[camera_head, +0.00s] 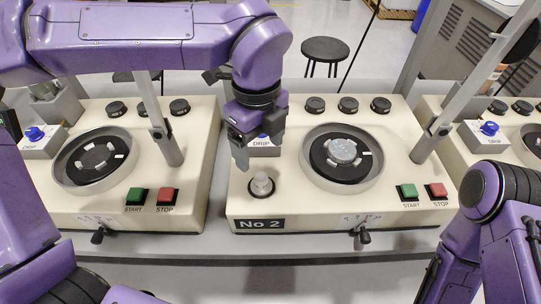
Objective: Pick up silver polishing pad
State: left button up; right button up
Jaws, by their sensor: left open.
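A silver round pad (343,151) with notched edges sits on the black disc (322,166) inside the grey bowl (308,146) of the machine marked No 2. My left gripper (252,150) points down over the left part of that machine, left of the bowl and apart from the pad. It is open, with nothing seen between its fingers. A small grey rounded knob (262,183) in a dark ring stands on the machine just below it. My right arm shows at the lower right; its gripper is out of view.
A drip box (266,150) is partly hidden behind my left gripper. A slanted grey post (439,119) stands right of the bowl. Green (408,192) and red (436,191) buttons are at the front. Similar machines stand on both sides.

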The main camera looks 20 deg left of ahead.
aim_at(260, 178)
pick_arm(q)
jog(key=shift+w+f, duration=0.2)
jog(key=shift+f, duration=0.1)
jog(key=f, duration=0.1)
jog(key=s+f, duration=0.1)
jog(key=f, duration=0.1)
jog(key=shift+s+f, duration=0.3)
jog(key=f, duration=0.2)
jog(key=w+f+p, duration=0.1)
jog(key=f, duration=0.2)
jog(key=shift+w+a+f+p, duration=0.1)
jog(key=shift+f+p, duration=0.1)
jog(key=shift+p, duration=0.1)
jog(key=shift+f, duration=0.25)
jog(key=c, duration=1.2)
pick_arm(e)
jog(key=shift+s+r, duration=0.15)
jog(key=shift+r, duration=0.7)
